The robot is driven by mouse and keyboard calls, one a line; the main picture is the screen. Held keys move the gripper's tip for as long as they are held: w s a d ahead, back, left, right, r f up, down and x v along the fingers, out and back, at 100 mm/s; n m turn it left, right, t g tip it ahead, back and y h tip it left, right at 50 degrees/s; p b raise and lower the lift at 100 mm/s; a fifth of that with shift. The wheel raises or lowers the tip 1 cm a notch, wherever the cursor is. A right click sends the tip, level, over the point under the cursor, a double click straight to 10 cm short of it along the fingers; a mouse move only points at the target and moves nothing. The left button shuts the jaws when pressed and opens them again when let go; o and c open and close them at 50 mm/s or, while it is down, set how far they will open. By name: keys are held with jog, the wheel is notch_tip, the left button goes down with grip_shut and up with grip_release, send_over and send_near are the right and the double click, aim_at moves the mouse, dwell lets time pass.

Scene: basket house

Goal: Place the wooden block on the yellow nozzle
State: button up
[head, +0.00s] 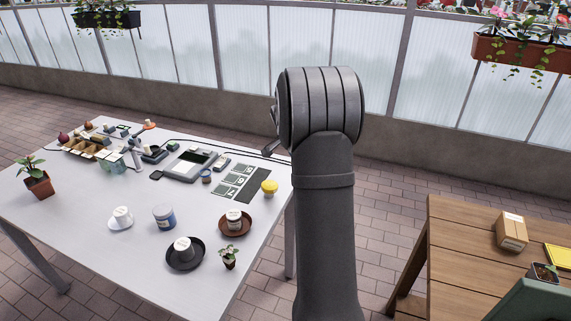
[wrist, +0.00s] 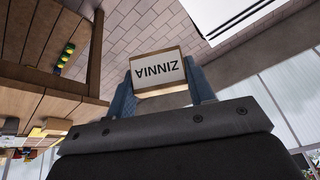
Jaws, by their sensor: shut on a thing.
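In the wrist view my gripper (wrist: 161,88) is shut on a small wooden block (wrist: 157,57) with a white label reading ZINNIA, upside down in this picture. The block is held in the air, between the two blue-grey fingers. In the head view my arm hides the gripper and block. A small rounded yellow thing (head: 269,187) stands near the right edge of the white table; I cannot tell whether it is the yellow nozzle. Small yellow-green pieces (wrist: 65,57) also show on the wooden table in the wrist view, too small to identify.
The white table (head: 75,232) holds a potted plant (head: 39,184), cups, a dark saucer (head: 172,262), a brown saucer (head: 225,232) and a grey device (head: 182,172). A wooden table (head: 454,258) at the right bears a cardboard box (head: 511,231). Brick floor separates the tables.

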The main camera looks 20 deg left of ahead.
jog(key=shift+d+r, duration=0.3)
jog(key=shift+d, duration=0.2)
jog(key=shift+d+r+n, duration=0.1)
jog(key=shift+d+n, duration=0.05)
jog(key=shift+n, duration=0.25)
jog(key=shift+s+r+n+t+y, duration=0.15)
jog(key=shift+n+t, duration=0.25)
jog(key=shift+n, duration=0.2)
jog(key=shift+s+n+t+y, duration=0.15)
jog(key=shift+n+t, duration=0.25)
jog(key=shift+n, duration=0.2)
jog(key=shift+s+a+n+t, duration=0.15)
jog(key=shift+a+n+t, duration=0.25)
jog(key=shift+n, duration=0.5)
send_over(269, 183)
jog(key=shift+y, duration=0.3)
notch_tip(269, 183, down, 7)
jog(key=shift+s+d+r, duration=0.1)
jog(key=shift+r, duration=0.05)
jog(key=shift+f, duration=2.05)
jog(key=shift+f, duration=0.15)
jog(key=o, duration=1)
jog(key=shift+o, duration=0.2)
